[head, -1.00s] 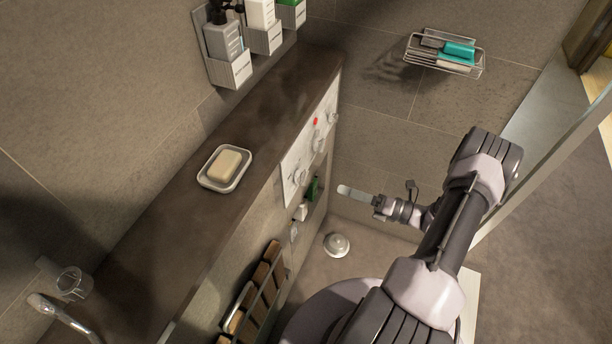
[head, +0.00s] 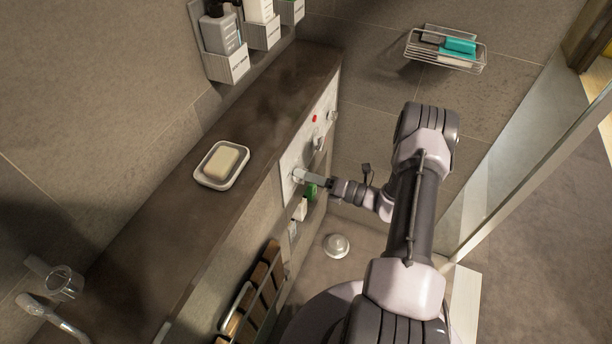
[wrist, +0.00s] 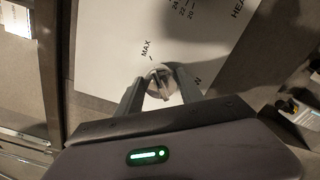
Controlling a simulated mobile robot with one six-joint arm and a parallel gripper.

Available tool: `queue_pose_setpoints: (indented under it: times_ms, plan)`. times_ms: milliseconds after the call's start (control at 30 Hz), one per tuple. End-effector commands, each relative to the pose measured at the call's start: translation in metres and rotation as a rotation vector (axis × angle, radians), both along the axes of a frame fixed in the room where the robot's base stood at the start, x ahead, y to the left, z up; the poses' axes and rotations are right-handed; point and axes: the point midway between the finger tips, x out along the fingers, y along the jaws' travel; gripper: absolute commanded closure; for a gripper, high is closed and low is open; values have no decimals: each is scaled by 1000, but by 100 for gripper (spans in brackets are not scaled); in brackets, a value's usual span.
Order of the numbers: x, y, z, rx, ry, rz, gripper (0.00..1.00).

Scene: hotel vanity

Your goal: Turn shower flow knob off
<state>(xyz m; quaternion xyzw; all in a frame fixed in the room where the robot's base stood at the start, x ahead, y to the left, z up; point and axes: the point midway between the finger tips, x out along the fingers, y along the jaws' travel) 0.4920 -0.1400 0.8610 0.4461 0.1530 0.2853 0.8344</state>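The white shower control panel (head: 293,158) is on the side of the brown ledge. It also shows in the wrist view (wrist: 115,60), with "MAX" printed beside a round metal knob (wrist: 163,77). My gripper (head: 298,175) is at the panel's near, lower end in the head view and covers most of that knob there. In the wrist view, the fingers of my gripper (wrist: 159,76) are apart, one on each side of the knob's raised handle. Whether either finger touches the knob cannot be told.
More knobs (head: 318,141) and a red dot are farther along the panel. A niche below holds small bottles (head: 300,208). A soap dish (head: 204,180) sits on the ledge, a wooden rack (head: 258,285) is lower down, and a wire basket (head: 440,58) is on the far wall.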

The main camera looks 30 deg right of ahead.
Motion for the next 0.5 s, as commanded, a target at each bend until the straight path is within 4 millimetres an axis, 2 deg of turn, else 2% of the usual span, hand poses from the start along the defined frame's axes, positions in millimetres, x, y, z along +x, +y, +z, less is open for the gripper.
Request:
queue_pose_setpoints:
  times_ms: [33, 167, 500]
  plan:
    - [0, 0, 0, -1, 1, -1, 69]
    - [0, 0, 0, -1, 1, -1, 94]
    - [0, 0, -1, -47, -37, 1, 96]
